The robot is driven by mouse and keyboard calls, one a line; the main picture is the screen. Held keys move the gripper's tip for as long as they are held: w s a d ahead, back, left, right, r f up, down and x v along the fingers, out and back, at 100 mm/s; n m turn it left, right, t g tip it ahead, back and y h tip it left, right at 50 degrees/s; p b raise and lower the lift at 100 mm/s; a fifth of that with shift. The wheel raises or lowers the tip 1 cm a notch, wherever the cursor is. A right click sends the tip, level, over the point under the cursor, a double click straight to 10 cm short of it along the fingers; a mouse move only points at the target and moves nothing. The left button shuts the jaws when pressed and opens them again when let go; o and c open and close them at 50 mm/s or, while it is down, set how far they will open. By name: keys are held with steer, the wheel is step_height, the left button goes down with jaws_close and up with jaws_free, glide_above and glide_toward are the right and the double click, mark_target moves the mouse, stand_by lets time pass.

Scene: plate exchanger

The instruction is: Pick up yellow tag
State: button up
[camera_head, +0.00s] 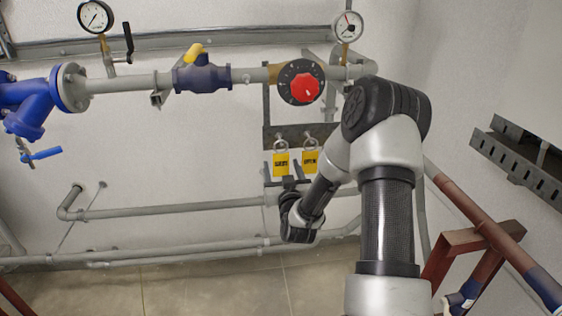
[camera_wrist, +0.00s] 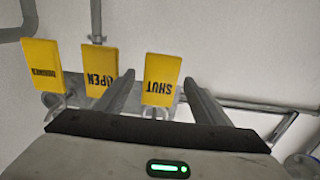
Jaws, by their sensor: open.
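Three yellow tags show in the wrist view: one marked SHUT (camera_wrist: 162,78), one marked OPEN (camera_wrist: 99,70), and one with small unclear print (camera_wrist: 42,66) at the left. Each is by a metal ring. In the head view, two yellow tags hang from a dark bracket: a left one (camera_head: 281,163) and an OPEN one (camera_head: 310,161); the third is not visible there. My gripper (camera_head: 288,181) is open at the left tag. In the wrist view its fingers (camera_wrist: 157,80) stand either side of the SHUT tag, with no clear contact. The exact depth cannot be told.
The dark bracket (camera_head: 285,135) is under a red round knob (camera_head: 304,88) on the upper pipe. A grey pipe (camera_head: 170,211) runs along the wall at the gripper's left. A brown pipe (camera_head: 476,222) and red stand (camera_head: 445,260) are at the right.

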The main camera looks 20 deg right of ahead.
steer(key=shift+w+d, duration=0.2)
steer(key=shift+w, duration=0.7)
steer(key=shift+c, duration=0.3)
steer(key=c, duration=1)
steer(key=shift+c, duration=0.3)
